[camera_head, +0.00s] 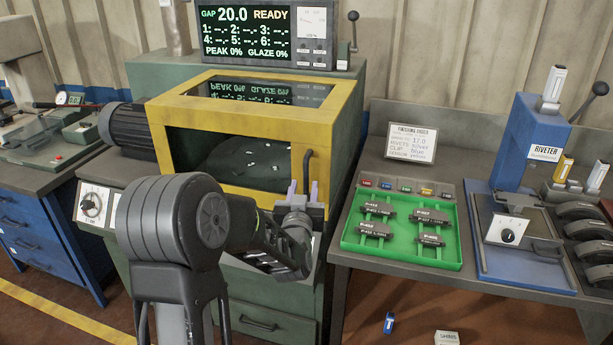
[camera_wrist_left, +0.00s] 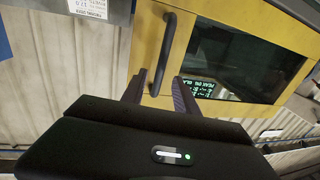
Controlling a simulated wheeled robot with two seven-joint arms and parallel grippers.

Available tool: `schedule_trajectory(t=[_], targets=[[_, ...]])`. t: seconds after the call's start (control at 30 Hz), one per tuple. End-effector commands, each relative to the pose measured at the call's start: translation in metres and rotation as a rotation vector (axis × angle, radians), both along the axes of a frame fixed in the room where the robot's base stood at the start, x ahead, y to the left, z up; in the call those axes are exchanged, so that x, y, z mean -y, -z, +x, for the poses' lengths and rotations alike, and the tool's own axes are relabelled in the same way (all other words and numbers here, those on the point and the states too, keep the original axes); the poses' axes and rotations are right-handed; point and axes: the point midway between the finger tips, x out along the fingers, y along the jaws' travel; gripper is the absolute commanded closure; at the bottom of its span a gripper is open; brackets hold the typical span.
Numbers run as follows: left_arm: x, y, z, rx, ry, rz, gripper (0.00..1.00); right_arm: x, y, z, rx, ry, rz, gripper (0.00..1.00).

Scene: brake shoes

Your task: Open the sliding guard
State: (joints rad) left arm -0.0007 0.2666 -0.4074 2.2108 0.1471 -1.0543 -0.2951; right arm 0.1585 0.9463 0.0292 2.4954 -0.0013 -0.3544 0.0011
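The guard is a yellow frame (camera_head: 230,116) with dark clear panes on the green machine. Its front looks closed. A dark bar handle (camera_head: 307,171) stands upright at the front's right side. In the left wrist view the yellow guard (camera_wrist_left: 191,65) and the handle (camera_wrist_left: 165,50) are close ahead. My left gripper (camera_head: 302,190) is open at the handle's lower part. In the wrist view its fingers (camera_wrist_left: 157,92) stand apart, one on each side of the handle's lower end; I cannot tell whether they touch it. My right gripper is not in view.
A display (camera_head: 263,36) reading READY stands above the guard. A motor (camera_head: 130,127) is at its left. On the right bench are a green tray (camera_head: 410,254) of labelled parts, a sign (camera_head: 411,143) and a blue riveter (camera_head: 533,140). Small boxes lie on the floor.

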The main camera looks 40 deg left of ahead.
Motion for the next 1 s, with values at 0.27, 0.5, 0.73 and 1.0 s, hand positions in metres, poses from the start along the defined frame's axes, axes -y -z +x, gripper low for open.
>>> schedule_trajectory(t=[0.27, 0.5, 0.73, 1.0], targets=[[-0.022, -0.001, 0.037, -0.001, 0.0, 0.002, 0.64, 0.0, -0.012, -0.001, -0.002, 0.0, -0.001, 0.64], [-0.03, 0.0, 0.051, -0.001, 0.0, 0.001, 0.64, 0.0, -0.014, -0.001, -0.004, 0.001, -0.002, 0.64], [-0.03, 0.0, 0.05, 0.0, 0.0, 0.0, 0.66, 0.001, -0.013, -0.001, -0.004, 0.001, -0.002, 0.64], [-0.03, 0.0, 0.05, 0.0, 0.001, 0.0, 0.88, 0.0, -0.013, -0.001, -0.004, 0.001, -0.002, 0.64]])
